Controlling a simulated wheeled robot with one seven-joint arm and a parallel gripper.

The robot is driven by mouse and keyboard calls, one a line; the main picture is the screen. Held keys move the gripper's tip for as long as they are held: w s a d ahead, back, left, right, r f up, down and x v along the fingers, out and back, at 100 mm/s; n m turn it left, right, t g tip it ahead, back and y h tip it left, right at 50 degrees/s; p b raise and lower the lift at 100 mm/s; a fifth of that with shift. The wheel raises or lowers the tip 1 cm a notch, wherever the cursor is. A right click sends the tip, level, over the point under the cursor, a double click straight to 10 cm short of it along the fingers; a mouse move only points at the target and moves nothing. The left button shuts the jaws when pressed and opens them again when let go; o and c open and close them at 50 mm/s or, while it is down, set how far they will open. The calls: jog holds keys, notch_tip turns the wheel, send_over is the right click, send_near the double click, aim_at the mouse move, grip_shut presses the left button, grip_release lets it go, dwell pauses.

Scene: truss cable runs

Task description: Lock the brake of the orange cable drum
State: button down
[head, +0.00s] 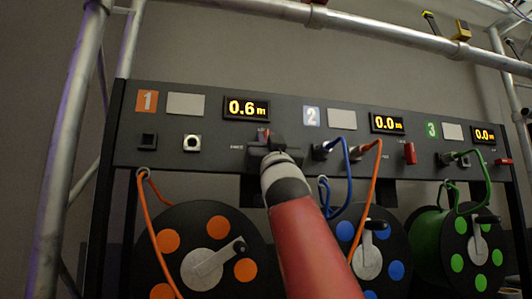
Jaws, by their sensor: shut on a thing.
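The orange cable drum (182,218), black with orange discs and a crank, hangs at the lower left below the orange "1" sign (147,101). Its display (247,107) reads 0.6 m. My gripper (265,141) is at the panel right of that station's sockets, shut on the red brake lever (263,133). Only a small red part of the lever shows; the gripper hides the rest, so I cannot tell its exact position. My red and grey arm covers the area below it.
The blue drum (345,213) and green drum (428,237) hang to the right. Red levers of stations 2 (409,153) and 3 (503,161) stick out. Blue (347,180) and orange (375,180) cables hang close right of my arm. Truss tubes (70,150) frame the panel.

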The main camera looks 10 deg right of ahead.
jog(key=shift+m, duration=0.3)
jog(key=shift+f, duration=0.1)
jog(key=c, duration=1.4)
grip_release()
jog(key=shift+o, duration=0.2)
jog(key=shift+s+f, duration=0.1)
jog(key=b+v, duration=0.7)
jog(key=shift+s+f+b, duration=0.2)
jog(key=shift+s+b, duration=0.05)
jog(key=shift+b, duration=0.1)
jog(key=shift+s, duration=0.1)
